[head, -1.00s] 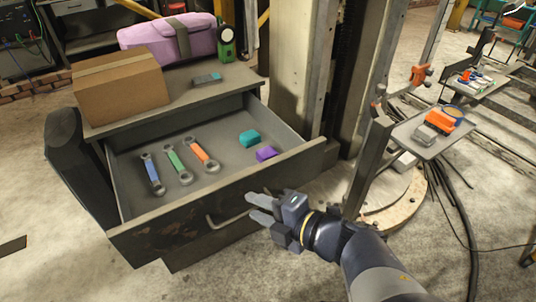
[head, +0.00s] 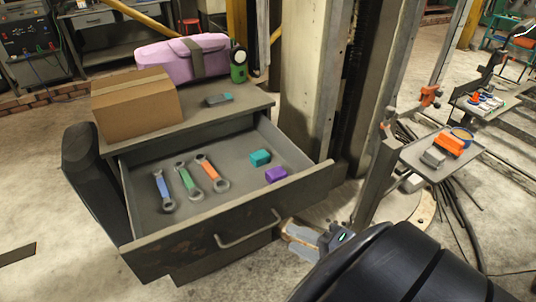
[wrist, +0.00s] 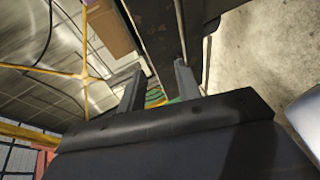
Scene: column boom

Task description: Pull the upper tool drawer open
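The upper tool drawer (head: 150,240) stands pulled out from the grey cabinet (head: 255,99), its inside in view. A curved bar handle (head: 248,232) is on its dark, worn front. Inside lie three wrenches, blue (head: 163,190), green (head: 187,181) and orange (head: 211,173), plus a teal block (head: 260,158) and a purple block (head: 276,175). My gripper (head: 288,234) is just right of the handle, low beside the drawer front, and looks clear of it. In the wrist view its two fingers (wrist: 159,80) are apart with nothing held between them.
On the cabinet top are a cardboard box (head: 140,105), a pink case (head: 183,56), a green device (head: 239,66) and a small grey-teal item (head: 218,99). A column (head: 315,90) rises behind. A small tray (head: 415,153) with orange items is at right.

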